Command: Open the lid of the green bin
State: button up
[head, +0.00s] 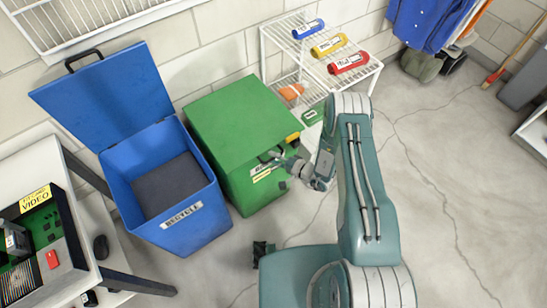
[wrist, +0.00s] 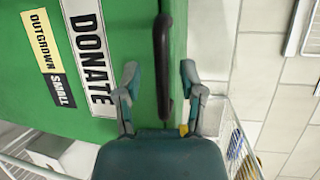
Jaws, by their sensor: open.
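The green bin (head: 250,185) stands right of the blue bin, with its flat green lid (head: 240,118) shut. My gripper (head: 272,156) is at the bin's front right side, just below the lid edge. In the wrist view the bin's green face (wrist: 100,40) carries a DONATE label (wrist: 88,45). A black bar handle (wrist: 163,60) runs up and down the picture there. My gripper (wrist: 159,72) is open, with one finger on each side of the handle and a gap on both sides. The handle's lower end is close to my palm; how deep it sits between the fingers is unclear.
The blue recycle bin (head: 186,236) stands open beside it, its lid (head: 105,92) raised. A white wire rack (head: 365,70) with coloured rolls is behind and right. A table (head: 72,285) is at the left. The floor (head: 450,200) to the right is clear.

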jog(key=shift+w+a, duration=0.15)
jog(key=shift+a, duration=0.05)
jog(key=shift+c, duration=0.3)
grip_shut()
jog(key=shift+r, duration=0.1)
